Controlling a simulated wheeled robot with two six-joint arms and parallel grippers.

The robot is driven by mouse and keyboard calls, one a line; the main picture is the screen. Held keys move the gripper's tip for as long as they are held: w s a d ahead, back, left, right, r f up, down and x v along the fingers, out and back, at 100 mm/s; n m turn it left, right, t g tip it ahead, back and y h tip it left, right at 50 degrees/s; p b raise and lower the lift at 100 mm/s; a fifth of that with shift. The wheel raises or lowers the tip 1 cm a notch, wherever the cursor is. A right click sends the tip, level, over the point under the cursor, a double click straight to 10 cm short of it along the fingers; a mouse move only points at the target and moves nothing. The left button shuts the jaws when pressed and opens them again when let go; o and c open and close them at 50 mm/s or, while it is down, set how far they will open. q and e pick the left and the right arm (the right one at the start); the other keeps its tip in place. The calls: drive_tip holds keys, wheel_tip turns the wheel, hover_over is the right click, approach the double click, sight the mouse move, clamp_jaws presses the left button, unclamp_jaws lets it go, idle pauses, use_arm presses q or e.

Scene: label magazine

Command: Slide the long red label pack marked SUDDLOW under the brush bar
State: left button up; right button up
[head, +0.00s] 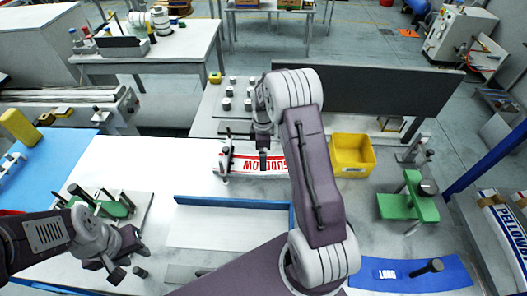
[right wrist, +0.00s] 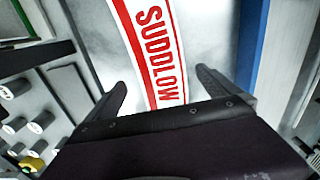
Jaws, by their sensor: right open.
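The long SUDDLOW label pack (head: 244,164), white with red edges and lettering, lies flat on the pale worktop in the head view. A thin dark bar on posts (head: 227,160), apparently the brush bar, stands at the pack's left end; I cannot tell how far the pack reaches under it. My right gripper (head: 264,158) is over the pack, fingers pointing down. In the right wrist view my gripper (right wrist: 160,82) is open, one finger on each side of the pack (right wrist: 152,45), holding nothing. My left gripper (head: 132,268) is open and empty at the lower left.
A long blue fence (head: 235,203) runs in front of the pack. A yellow bin (head: 352,155) and a green stand (head: 408,205) are to the right. A black panel (head: 380,92) and several grey cylinders (head: 228,104) stand behind. A green fixture (head: 112,207) is near my left gripper.

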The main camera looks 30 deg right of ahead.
wheel_tip(320, 180, down, 7)
drive_tip(key=b, duration=0.5)
drive_tip(key=shift+f+b, duration=0.2)
drive_tip(key=shift+b, duration=0.1)
drive_tip(key=shift+r, duration=0.1)
drive_tip(key=c, duration=1.9)
